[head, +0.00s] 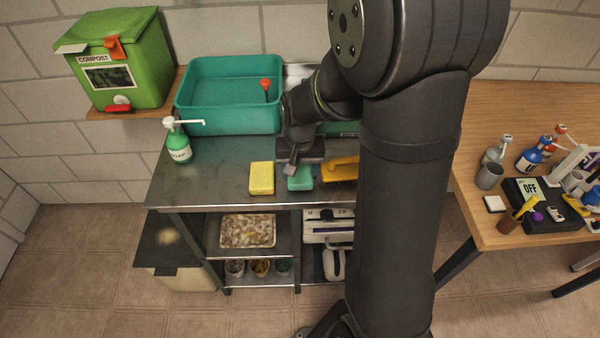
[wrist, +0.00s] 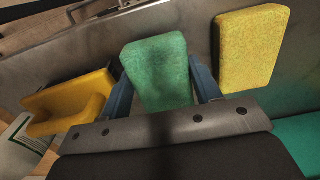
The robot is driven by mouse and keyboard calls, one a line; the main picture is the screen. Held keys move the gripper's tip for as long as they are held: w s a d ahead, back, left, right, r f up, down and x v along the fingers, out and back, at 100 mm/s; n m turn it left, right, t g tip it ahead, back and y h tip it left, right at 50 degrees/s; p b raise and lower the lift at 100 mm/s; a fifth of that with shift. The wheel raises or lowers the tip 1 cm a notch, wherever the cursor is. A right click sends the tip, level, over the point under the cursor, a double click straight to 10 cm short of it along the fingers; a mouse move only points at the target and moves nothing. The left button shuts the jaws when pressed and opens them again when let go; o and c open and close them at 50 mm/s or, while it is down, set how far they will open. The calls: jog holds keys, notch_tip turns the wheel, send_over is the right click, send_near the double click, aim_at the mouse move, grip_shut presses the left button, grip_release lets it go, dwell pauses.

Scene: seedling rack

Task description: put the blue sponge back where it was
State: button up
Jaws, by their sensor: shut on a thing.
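My gripper (head: 291,169) is at the front part of the metal bench. In the wrist view its two fingers (wrist: 164,88) stand either side of a teal-green sponge (wrist: 156,66), shut on it. The head view shows this sponge (head: 301,179) low over or on the bench top; I cannot tell whether it touches. No plainly blue sponge shows. A yellow sponge (head: 262,178) lies flat just left of the held one, apart from it; it also shows in the wrist view (wrist: 250,46).
A yellow handled tool (head: 341,169) lies close on the right of the held sponge. A teal basin (head: 230,122) stands at the back and a soap bottle (head: 179,146) at the left. The bench top (head: 215,170) is bare left of the yellow sponge. My arm hides the bench's right part.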

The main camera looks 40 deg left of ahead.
aim_at(300, 172)
jog(key=shift+f, duration=0.5)
jog(key=shift+f, duration=0.15)
jog(key=o, duration=0.6)
notch_tip(300, 172, up, 12)
jog(key=shift+f, duration=4.1)
